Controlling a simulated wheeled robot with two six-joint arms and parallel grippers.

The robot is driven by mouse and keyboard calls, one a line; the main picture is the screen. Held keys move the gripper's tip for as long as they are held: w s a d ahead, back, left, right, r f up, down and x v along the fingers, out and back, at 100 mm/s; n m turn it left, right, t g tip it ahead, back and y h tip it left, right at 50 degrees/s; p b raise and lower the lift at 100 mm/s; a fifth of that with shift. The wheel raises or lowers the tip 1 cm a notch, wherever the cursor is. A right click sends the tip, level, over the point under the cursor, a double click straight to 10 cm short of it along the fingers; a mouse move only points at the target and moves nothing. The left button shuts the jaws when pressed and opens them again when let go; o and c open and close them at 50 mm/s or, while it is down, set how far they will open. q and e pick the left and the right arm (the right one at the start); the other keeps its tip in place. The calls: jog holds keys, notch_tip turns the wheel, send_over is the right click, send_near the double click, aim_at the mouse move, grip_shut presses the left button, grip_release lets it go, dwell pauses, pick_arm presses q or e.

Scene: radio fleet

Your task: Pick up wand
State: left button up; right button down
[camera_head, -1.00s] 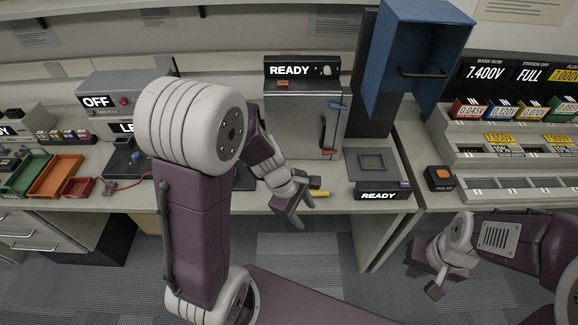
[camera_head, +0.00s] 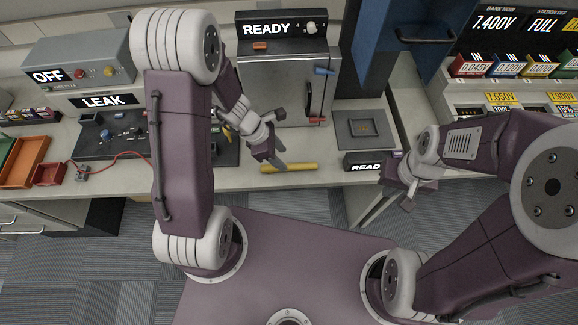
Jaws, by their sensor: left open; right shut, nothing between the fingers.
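A yellow rod (camera_head: 289,168), which looks like the wand, lies on the bench near its front edge, left of the right-hand READY unit. My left gripper (camera_head: 273,158) is open just above and beside the rod's left end. It appears apart from the rod, though the exact gap is hard to judge. My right gripper (camera_head: 404,194) is shut and empty, in front of the bench edge below the right-hand READY unit.
A READY cabinet (camera_head: 286,80) stands behind the rod. A LEAK panel (camera_head: 107,101), an OFF box (camera_head: 75,62) and an orange tray (camera_head: 22,165) are on the left.

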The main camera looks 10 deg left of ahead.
pick_arm(q)
jog(key=shift+s+d+f, duration=0.1)
jog(key=shift+f, duration=0.25)
jog(key=b+x, duration=0.1)
jog(key=x, duration=0.1)
jog(key=b+x, duration=0.1)
jog(key=x, duration=0.1)
jog(key=shift+s, duration=0.2)
jog(key=shift+w+f, duration=0.15)
jog(key=shift+f, duration=0.05)
jog(key=shift+r, duration=0.1)
jog(key=c, duration=0.4)
grip_shut()
jog(key=shift+r, duration=0.1)
notch_tip(320, 180, up, 5)
jog(key=shift+d+f+p, duration=0.1)
jog(key=shift+f+p, duration=0.1)
jog(key=shift+p, duration=0.85)
jog(key=s+d+r+p, duration=0.1)
jog(key=s+d+r, duration=0.1)
jog(key=d, duration=0.3)
jog(key=s+d+r+p, duration=0.1)
jog(key=s+d+r, duration=0.1)
jog(key=d+r, duration=0.2)
jog(key=shift+d, duration=0.85)
